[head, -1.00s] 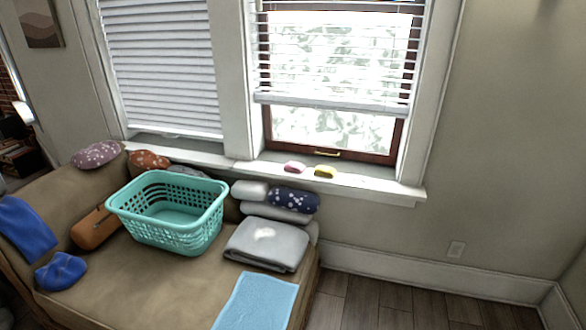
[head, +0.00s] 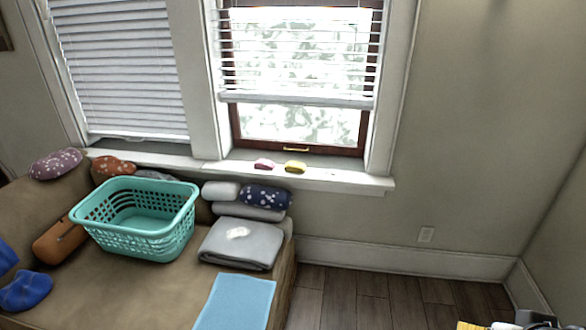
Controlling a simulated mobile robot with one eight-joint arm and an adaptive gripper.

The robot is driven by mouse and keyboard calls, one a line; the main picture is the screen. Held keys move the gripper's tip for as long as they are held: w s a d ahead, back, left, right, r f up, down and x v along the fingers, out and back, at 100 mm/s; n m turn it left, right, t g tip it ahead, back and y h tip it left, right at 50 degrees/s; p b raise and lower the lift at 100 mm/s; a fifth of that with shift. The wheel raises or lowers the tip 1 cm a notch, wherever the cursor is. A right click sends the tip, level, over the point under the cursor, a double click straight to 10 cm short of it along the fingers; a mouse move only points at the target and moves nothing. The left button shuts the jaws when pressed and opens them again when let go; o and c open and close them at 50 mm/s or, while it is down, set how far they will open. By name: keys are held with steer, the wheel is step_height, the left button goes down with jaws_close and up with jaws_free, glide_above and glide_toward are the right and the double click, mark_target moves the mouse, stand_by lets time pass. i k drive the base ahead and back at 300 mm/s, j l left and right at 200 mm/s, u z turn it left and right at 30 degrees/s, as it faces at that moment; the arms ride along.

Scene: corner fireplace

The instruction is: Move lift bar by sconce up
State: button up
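The right window has a raised white blind whose bottom bar (head: 297,101) hangs level across the pane, above the lower sash. A small brass lift handle (head: 296,149) sits on the dark red bottom rail of that sash, just above the sill. The left window's white blind (head: 120,70) is lowered nearly to its sill. My gripper is not recognisable in the view.
A pink item (head: 264,164) and a yellow item (head: 295,167) lie on the sill (head: 340,180). Below, a sofa (head: 110,295) holds a teal basket (head: 140,222) and folded blankets (head: 240,245). Partly cut-off objects (head: 535,318) show bottom right.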

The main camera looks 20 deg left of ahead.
mark_target(314, 104)
steer(key=i+j, duration=0.3)
steer(key=i, duration=0.2)
steer(key=i+j+u, duration=0.1)
steer(key=i+j, duration=0.15)
steer(key=i, duration=0.25)
steer(key=i+j, duration=0.25)
steer(key=i, duration=0.25)
steer(key=i+j+u, duration=0.1)
steer(key=i+j, duration=0.15)
steer(key=i, duration=0.25)
